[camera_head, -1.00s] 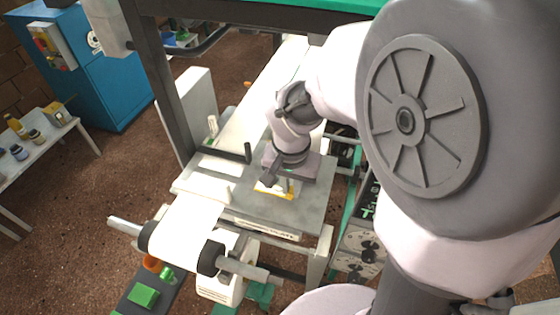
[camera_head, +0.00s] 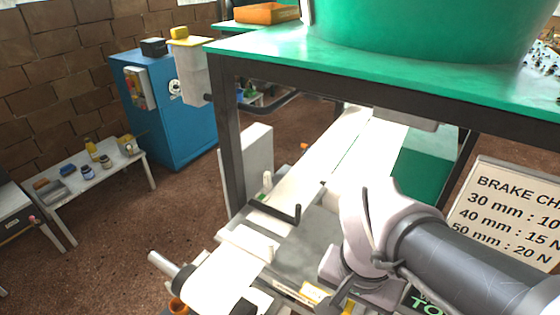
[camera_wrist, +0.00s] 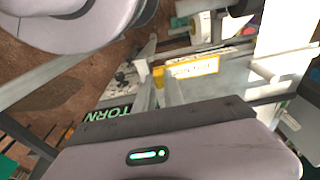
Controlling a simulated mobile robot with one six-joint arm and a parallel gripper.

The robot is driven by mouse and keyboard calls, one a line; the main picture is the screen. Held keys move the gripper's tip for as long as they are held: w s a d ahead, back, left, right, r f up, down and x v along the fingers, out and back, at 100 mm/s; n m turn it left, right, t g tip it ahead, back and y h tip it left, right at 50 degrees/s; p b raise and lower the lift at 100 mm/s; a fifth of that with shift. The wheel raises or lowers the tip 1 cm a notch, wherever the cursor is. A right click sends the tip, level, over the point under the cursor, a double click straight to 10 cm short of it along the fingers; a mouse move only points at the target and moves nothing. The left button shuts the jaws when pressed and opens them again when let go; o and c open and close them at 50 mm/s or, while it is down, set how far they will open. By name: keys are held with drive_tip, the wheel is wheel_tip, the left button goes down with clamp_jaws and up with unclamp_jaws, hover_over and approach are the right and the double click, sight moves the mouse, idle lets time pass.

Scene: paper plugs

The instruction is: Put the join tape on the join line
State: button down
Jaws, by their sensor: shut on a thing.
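The join tape, a pale piece with a yellow border (camera_wrist: 205,66), shows in the wrist view at my fingertips. My gripper (camera_wrist: 157,75) is shut on its left end. In the head view the yellow-edged tape (camera_head: 313,292) is low in the picture, beside my gripper (camera_head: 335,298), over the grey plate (camera_head: 298,250). Whether the tape touches the plate is unclear. A white paper web (camera_head: 318,170) runs from the far frame down towards the front roller. A thin dark line shows on its far part; I cannot tell whether this is the join line.
A green-topped table (camera_head: 270,42) with a dark frame spans the web. A brake chart sign (camera_head: 510,215) stands at the right. A blue cabinet (camera_head: 185,110) and a small side table (camera_head: 90,172) stand at the left.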

drive_tip(key=w+a+r+p, duration=0.2)
drive_tip(key=w+r+p, duration=0.1)
drive_tip(key=w, duration=0.4)
drive_tip(key=w+a+r+p, duration=0.3)
drive_tip(key=w+p, duration=0.1)
drive_tip(key=w, duration=0.2)
drive_tip(key=p, duration=0.4)
hover_over(276, 237)
wheel_tip(276, 237, down, 3)
wheel_tip(276, 237, down, 10)
drive_tip(key=b, duration=0.2)
drive_tip(key=shift+s+a+f+b, duration=0.15)
drive_tip(key=shift+f+b, duration=0.1)
drive_tip(key=shift+b, duration=0.1)
drive_tip(key=shift+r, duration=0.1)
drive_tip(key=c, duration=1.9)
unclamp_jaws()
drive_tip(key=shift+f, duration=0.2)
drive_tip(key=o, duration=0.5)
drive_tip(key=shift+c, duration=0.2)
drive_tip(key=shift+r, duration=0.15)
